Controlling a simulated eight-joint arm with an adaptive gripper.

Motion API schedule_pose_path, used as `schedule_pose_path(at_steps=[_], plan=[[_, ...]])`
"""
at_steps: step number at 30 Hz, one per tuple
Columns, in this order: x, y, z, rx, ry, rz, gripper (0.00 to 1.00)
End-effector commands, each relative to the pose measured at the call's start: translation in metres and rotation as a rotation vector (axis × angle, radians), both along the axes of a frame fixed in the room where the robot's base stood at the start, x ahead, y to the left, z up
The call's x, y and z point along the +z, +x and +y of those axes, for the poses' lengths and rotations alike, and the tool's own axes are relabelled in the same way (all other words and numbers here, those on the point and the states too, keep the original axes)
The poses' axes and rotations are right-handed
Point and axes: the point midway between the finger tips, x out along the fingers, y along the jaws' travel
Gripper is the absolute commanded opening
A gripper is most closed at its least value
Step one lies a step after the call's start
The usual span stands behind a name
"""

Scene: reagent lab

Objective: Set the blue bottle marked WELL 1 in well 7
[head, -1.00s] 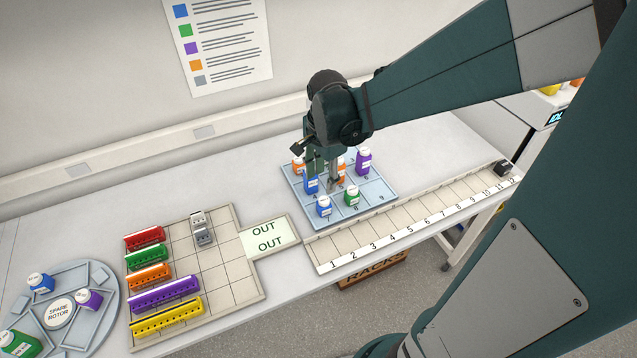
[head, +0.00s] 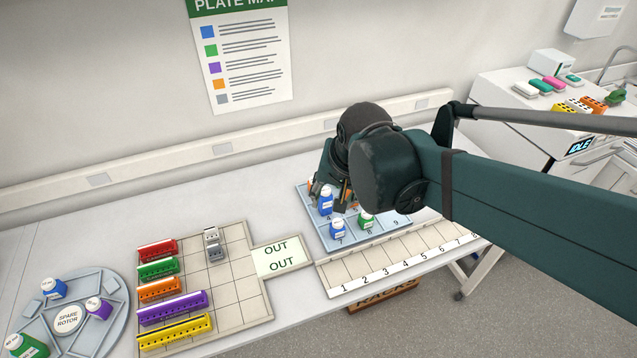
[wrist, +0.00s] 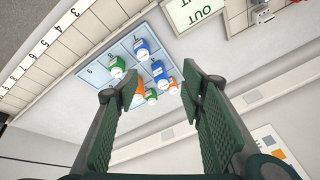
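Two blue bottles stand on the blue plate (head: 385,239). One blue bottle (head: 338,229) is in well 7, at the near left corner. The other blue bottle (head: 326,203) is behind it by the number 4. Both show in the wrist view, the well 7 one (wrist: 142,49) and the other (wrist: 158,73). Their labels are too small to read, so I cannot tell which is marked WELL 1. My gripper (wrist: 155,88) is open and empty, tilted over the plate's back part, its fingers wide apart. My arm hides the plate's back right in the head view.
A green bottle (head: 365,221) stands in well 8, right beside well 7. Orange bottles (wrist: 173,87) and another green bottle (wrist: 151,96) are farther back. A numbered strip (head: 400,256) runs along the front. The OUT tray (head: 251,296) with coloured racks lies left.

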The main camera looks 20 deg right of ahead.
Motion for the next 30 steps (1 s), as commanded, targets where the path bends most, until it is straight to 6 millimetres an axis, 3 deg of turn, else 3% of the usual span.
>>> schedule_pose_path(at_steps=[18, 30], plan=[[0.032, -0.049, 0.023, 0.431, -0.207, -0.180, 0.40], [0.037, -0.058, 0.028, 0.528, -0.266, -0.221, 0.40]])
